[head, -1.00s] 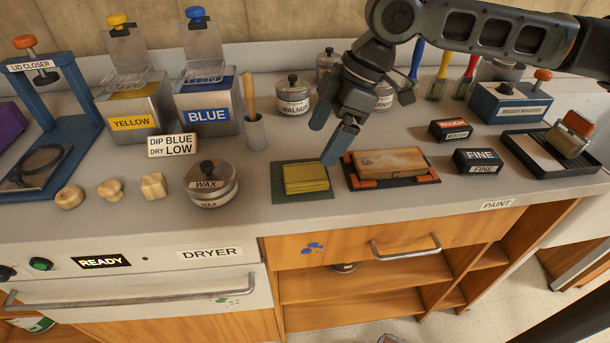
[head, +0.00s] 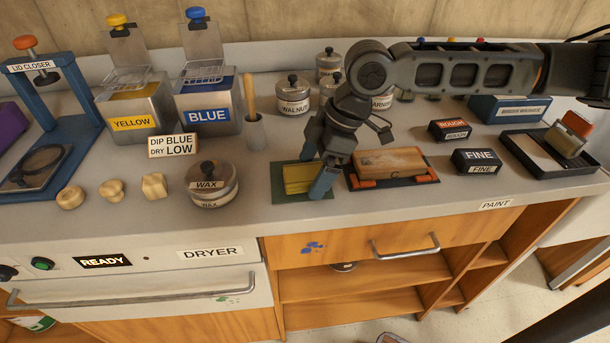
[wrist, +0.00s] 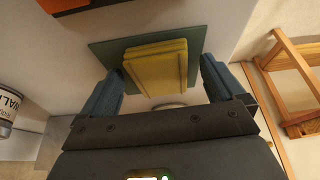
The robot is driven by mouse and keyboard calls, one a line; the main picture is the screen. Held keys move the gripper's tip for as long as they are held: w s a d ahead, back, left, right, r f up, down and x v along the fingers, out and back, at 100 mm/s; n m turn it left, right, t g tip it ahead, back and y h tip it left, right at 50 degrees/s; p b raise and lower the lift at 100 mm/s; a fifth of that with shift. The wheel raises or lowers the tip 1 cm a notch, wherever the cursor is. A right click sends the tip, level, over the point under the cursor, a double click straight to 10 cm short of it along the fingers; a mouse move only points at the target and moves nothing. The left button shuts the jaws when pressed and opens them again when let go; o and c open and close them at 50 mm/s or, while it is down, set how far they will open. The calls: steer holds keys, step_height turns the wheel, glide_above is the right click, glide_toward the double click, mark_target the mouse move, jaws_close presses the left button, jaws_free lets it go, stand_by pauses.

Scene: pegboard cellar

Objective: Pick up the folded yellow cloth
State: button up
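The folded yellow cloth (head: 298,179) lies on a dark green mat (head: 287,197) near the counter's front edge. In the wrist view the cloth (wrist: 157,66) shows between and just beyond the two blue fingertips, with the mat (wrist: 108,52) around it. My gripper (head: 316,172) is open, with one finger to each side of the cloth. In the wrist view my gripper (wrist: 160,85) is spread wider than the cloth, and I see no finger pressed on it. In the head view my gripper hides the cloth's right part.
A wooden block on a dark tray (head: 425,179) stands close to the right of my gripper. A wax tin (head: 212,184) stands to the left. Black boxes labelled ROUGH (head: 452,130) and FINE (head: 477,161) are farther right.

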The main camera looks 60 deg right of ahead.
mark_target(303, 173)
steer(key=c, duration=1.1)
steer(key=shift+r, duration=0.15)
steer(key=shift+r, duration=0.55)
step_height(303, 173, up, 3)
steer(key=shift+f, duration=0.2)
steer(key=s+d+r+b, duration=0.1)
steer(key=s+d+r, duration=0.6)
steer(key=s, duration=0.2)
steer(key=shift+s, duration=0.2)
